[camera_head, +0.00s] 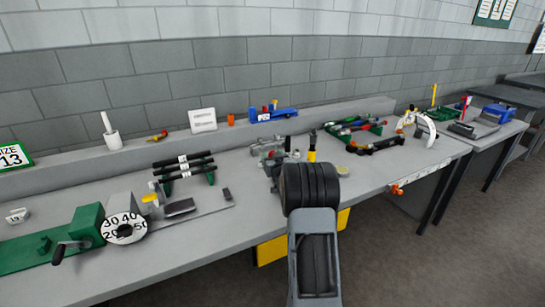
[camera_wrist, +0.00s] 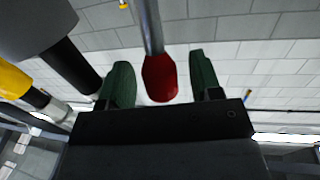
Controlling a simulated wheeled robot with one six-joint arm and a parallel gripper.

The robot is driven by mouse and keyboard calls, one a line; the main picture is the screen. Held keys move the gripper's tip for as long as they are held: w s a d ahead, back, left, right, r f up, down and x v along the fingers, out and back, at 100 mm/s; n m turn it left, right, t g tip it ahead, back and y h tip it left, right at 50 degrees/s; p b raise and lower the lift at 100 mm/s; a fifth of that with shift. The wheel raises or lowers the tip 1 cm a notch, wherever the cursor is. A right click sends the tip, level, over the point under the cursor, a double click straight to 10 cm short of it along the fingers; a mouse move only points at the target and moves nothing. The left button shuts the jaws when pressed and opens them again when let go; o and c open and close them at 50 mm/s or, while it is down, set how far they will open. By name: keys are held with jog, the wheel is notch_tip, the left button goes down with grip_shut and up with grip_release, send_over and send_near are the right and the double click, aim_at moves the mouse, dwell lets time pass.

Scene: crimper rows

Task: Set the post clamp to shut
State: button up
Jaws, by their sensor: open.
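In the wrist view my gripper (camera_wrist: 162,72) is open, with its two dark green fingers apart. A red knob (camera_wrist: 160,78) on the end of a grey rod (camera_wrist: 151,25) sits between the fingers, with a gap on each side. I cannot tell for sure that this rod is the post clamp's lever. In the head view a grey metal fixture (camera_head: 272,152) stands on the bench just beyond my arm, which hides part of it. My gripper cannot be made out there. The clamp's jaw and its state are not clear.
Dark cylinders and a yellow part (camera_wrist: 12,80) are close on the left in the wrist view. On the bench (camera_head: 255,220), a rack of black bars (camera_head: 184,166) and a green device with a numbered dial (camera_head: 124,226) stand left; a tool rack (camera_head: 355,127) stands right.

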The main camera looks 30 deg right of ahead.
jog(key=shift+w, duration=0.25)
grip_shut()
dwell(0.5)
